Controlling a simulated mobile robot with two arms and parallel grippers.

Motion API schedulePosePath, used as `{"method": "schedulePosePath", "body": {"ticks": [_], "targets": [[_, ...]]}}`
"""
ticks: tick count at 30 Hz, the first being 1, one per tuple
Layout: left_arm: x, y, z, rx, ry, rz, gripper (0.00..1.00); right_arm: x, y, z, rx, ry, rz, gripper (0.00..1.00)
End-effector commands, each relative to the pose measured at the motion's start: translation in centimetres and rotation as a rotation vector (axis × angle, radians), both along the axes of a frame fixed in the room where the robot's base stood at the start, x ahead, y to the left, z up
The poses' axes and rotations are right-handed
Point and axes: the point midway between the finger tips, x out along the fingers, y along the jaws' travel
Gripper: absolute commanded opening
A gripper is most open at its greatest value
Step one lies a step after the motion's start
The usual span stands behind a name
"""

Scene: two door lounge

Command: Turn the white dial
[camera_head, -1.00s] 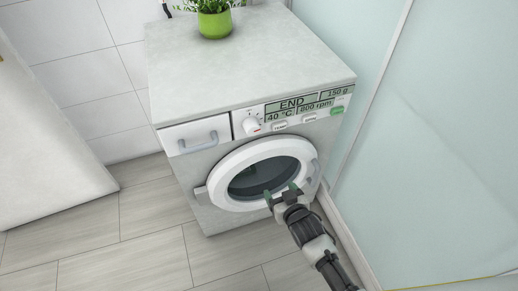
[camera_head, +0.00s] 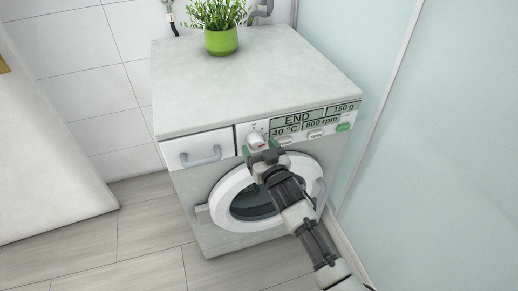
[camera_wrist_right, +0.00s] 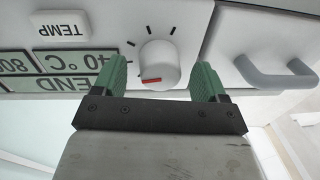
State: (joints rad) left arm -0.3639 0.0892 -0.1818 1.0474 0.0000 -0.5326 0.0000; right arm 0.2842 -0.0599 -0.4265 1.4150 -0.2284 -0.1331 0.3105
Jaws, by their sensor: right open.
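The white dial (camera_head: 256,139) is a round knob with a red mark on the front panel of the washing machine (camera_head: 185,190), left of the display. In the right wrist view the dial (camera_wrist_right: 158,62) sits between the two green fingers, with space on both sides, and its red mark points left. My right gripper (camera_head: 261,154) is open just in front of and below the dial; it also shows in the right wrist view (camera_wrist_right: 158,80). I cannot tell whether the fingers reach past the dial's face. My left gripper is not in view.
The drawer handle (camera_head: 201,157) juts out left of the dial and shows in the right wrist view (camera_wrist_right: 272,66). Buttons (camera_head: 315,134) and the display (camera_head: 297,118) lie to the right. A potted plant (camera_head: 221,40) stands on top. A glass panel (camera_head: 440,150) closes the right side.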

Motion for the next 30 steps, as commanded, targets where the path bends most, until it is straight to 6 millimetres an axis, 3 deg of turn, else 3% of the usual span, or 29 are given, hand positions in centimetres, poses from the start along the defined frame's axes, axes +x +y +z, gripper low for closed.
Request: {"method": "schedulePosePath", "body": {"ticks": [11, 21, 30], "targets": [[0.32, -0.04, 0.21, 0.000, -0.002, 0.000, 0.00, 0.60, 0.25, 0.01, 0.000, 0.000, 0.000, 0.73], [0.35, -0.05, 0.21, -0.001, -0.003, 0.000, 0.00, 0.57, 0.24, 0.00, 0.000, 0.000, 0.000, 0.24], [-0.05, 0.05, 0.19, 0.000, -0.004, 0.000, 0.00, 0.57, 0.22, 0.10, -0.041, -0.013, 0.000, 0.24]]}}
